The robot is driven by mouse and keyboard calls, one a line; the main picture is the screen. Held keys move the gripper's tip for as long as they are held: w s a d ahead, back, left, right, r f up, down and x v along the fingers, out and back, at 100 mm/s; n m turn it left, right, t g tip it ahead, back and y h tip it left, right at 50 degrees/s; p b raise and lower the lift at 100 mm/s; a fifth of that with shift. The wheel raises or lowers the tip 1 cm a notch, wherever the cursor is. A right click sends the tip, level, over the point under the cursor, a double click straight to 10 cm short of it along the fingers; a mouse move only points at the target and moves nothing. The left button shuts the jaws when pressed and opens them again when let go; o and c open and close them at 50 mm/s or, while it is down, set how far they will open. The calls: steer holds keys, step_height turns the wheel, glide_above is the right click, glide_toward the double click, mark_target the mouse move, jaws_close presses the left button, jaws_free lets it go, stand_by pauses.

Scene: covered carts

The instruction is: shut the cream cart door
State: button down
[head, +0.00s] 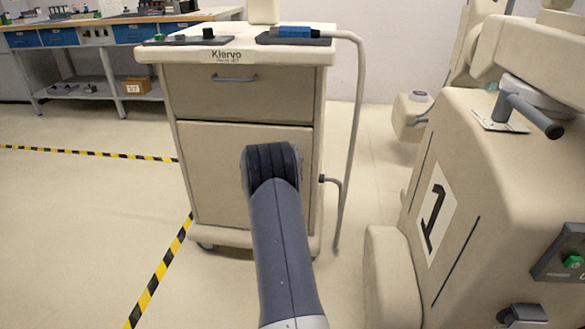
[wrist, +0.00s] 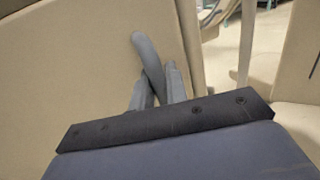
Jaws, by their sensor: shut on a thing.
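The cream cart (head: 172,90) stands ahead of me in the head view, with its door (head: 212,170) below a drawer. The door looks near or flush with the cart front; a dark line shows along its top and right edge, and I cannot tell whether a small gap remains. In the wrist view the door panel (wrist: 75,75) fills the left side. My gripper (wrist: 160,82) is shut on the grey curved door handle (wrist: 147,48), whose upper end sticks out above the fingers. In the head view my arm hides the gripper and the handle.
The drawer (head: 235,100) above the door looks shut. A grey hose (head: 358,120) hangs on the cart's right side. A large cream machine (head: 475,185) marked 1 stands close on the right. The floor on the left is open, with striped tape (head: 160,268).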

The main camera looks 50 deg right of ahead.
steer(key=shift+w+d+r, duration=0.1)
steer(key=shift+d+r, duration=0.05)
steer(key=c, duration=1.5)
jaws_free()
steer(key=shift+a, duration=0.45)
steer(key=p+v, duration=0.1)
steer(key=v, duration=0.2)
steer(key=p+v, duration=0.1)
steer(key=v, duration=0.6)
steer(key=shift+s+d+p, duration=0.1)
steer(key=shift+s+p, duration=0.15)
steer(key=shift+p, duration=0.15)
